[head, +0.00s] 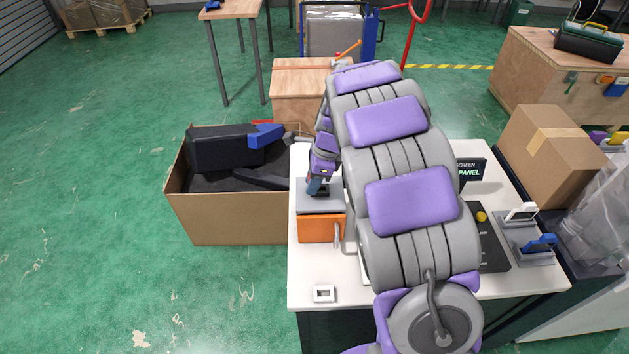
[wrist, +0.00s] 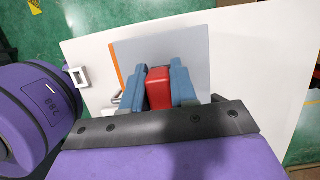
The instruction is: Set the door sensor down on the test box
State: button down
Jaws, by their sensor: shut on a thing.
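The test box (head: 320,229) is an orange box with a flat grey top, standing on the white table. In the wrist view its grey top (wrist: 190,51) lies beneath my fingers, with an orange edge at its left. My gripper (head: 315,187) is over the box top in the head view. In the wrist view my gripper (wrist: 158,88) has its two blue fingers shut on a red block, which I take to be the door sensor (wrist: 158,85). Whether the sensor touches the box top I cannot tell. In the head view the sensor is hidden by the gripper.
The white table (head: 364,288) carries a small white square frame (head: 324,293) at its front left. A dark panel with a yellow button (head: 481,216) and a stand with white and blue parts (head: 539,242) are at right. A cardboard box (head: 235,218) with dark parts stands left of the table.

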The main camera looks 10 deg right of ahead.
jog(key=shift+a, duration=0.25)
jog(key=shift+r, duration=0.15)
jog(key=v, duration=0.1)
jog(key=p+v, duration=0.1)
jog(key=v, duration=0.1)
jog(key=shift+w+a+r, duration=0.1)
jog(key=shift+a+r, duration=0.05)
jog(key=shift+a, duration=0.1)
jog(key=shift+s+r, duration=0.15)
jog(key=shift+s, duration=0.15)
jog(key=s+d+r+p, duration=0.1)
jog(key=s+d+p, duration=0.15)
jog(key=s, duration=1.25)
jog(key=w+p, duration=0.2)
jog(key=w, duration=0.3)
jog(key=w+r+p, duration=0.1)
jog(key=w+p, duration=0.1)
jog(key=w, duration=0.2)
jog(key=w+r+p, duration=0.1)
jog(key=w+p, duration=0.1)
jog(key=w, duration=0.3)
jog(key=shift+w+a, duration=0.15)
jog(key=shift+w, duration=0.15)
jog(key=shift+w+a, duration=0.3)
jog(key=shift+w, duration=0.3)
jog(key=shift+r+p, duration=0.1)
jog(key=shift+p, duration=0.4)
